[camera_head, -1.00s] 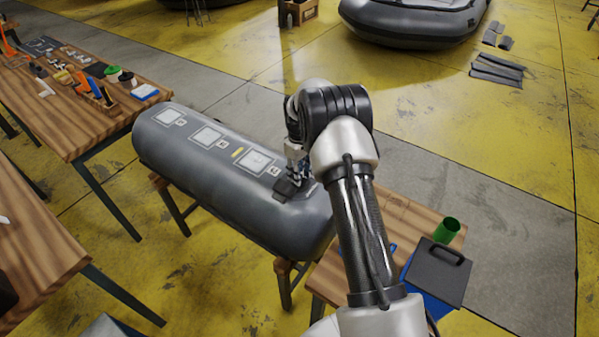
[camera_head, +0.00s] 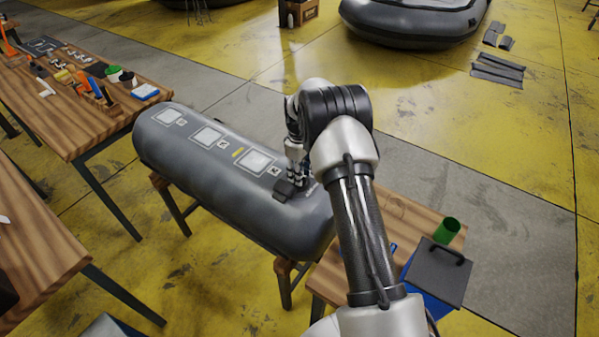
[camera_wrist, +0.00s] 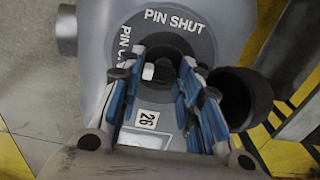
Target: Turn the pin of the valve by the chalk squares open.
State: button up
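The valve (camera_wrist: 178,48) is a round grey disc on the grey tube (camera_head: 225,198), with "PIN SHUT" at the top and partly hidden lettering at the left. Its white pin (camera_wrist: 149,71) shows at the centre. My gripper (camera_wrist: 160,68) is over the valve, its blue-padded fingers on either side of the pin. A gap shows at the right finger, and the fingers look open. In the head view my gripper (camera_head: 297,182) is at the tube's near right end and hides most of the valve. Chalk squares (camera_head: 257,162) line the tube top.
A dark cylinder (camera_wrist: 243,98) is right of my fingers in the wrist view. A bench with a green cup (camera_head: 447,230) and a blue box with dark lid (camera_head: 438,270) stands right. A tool table (camera_head: 75,110) stands left.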

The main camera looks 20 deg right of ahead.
jog(key=o, duration=0.3)
notch_tip(320, 180, up, 12)
dwell(0.7)
